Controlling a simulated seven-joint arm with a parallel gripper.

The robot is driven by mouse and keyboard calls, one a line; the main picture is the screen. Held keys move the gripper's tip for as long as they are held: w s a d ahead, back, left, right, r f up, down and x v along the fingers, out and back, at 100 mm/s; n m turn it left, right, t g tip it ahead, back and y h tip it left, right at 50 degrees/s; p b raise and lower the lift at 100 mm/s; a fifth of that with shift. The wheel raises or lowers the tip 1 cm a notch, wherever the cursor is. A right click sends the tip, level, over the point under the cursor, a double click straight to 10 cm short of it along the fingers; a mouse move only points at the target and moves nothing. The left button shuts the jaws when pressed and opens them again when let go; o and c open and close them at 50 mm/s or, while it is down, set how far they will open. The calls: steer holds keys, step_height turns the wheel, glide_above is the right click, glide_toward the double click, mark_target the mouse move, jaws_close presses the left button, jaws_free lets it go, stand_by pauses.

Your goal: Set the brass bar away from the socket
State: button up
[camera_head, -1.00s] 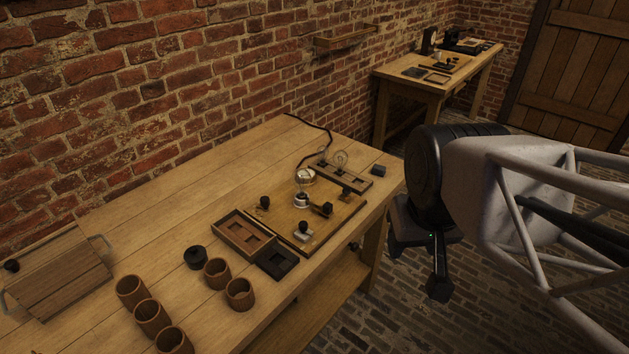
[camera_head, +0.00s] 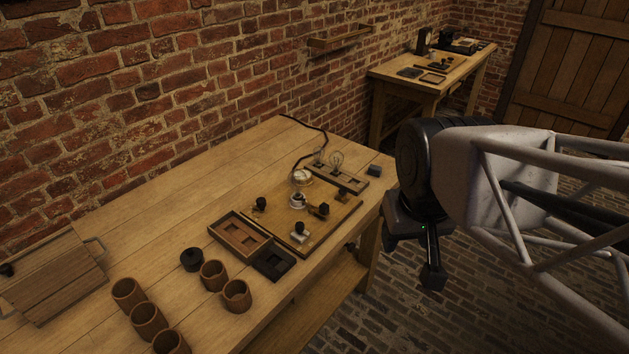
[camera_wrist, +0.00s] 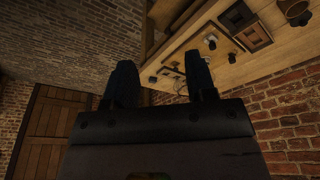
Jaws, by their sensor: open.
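The wooden board (camera_head: 272,222) lies on the bench with a small white round socket (camera_head: 297,201) near its middle. Just right of the socket is a small dark-knobbed piece (camera_head: 319,210), which may be the brass bar; it is too small to tell whether it touches the socket. Other dark knobs stand on the board, one on a white block (camera_head: 300,232). My gripper (camera_head: 432,277) hangs beyond the bench's right edge, apart from the board. In the wrist view its two dark fingers (camera_wrist: 161,78) are spread and empty, with the board's parts beyond them.
A two-part wooden tray (camera_head: 226,243) and a dark tray (camera_head: 283,269) sit left of the board. Several brown cups (camera_head: 237,296) and a black jar (camera_head: 193,259) stand farther left. A bulb rack (camera_head: 350,183) lies behind the board.

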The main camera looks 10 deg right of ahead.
steer(key=w+a+f+n, duration=0.1)
steer(key=w+n, duration=0.1)
steer(key=w, duration=0.9)
steer(key=n+g, duration=0.3)
steer(key=n, duration=0.4)
glide_above(324, 205)
steer(key=f, duration=1.7)
steer(key=shift+s+d+f, duration=0.1)
steer(key=shift+s+f, duration=0.1)
steer(key=shift+f, duration=0.2)
steer(key=shift+w+f, duration=0.25)
steer(key=shift+f, duration=0.05)
steer(key=shift+f, duration=0.1)
steer(key=shift+f, duration=3.8)
steer(key=shift+c, duration=0.3)
jaws_close()
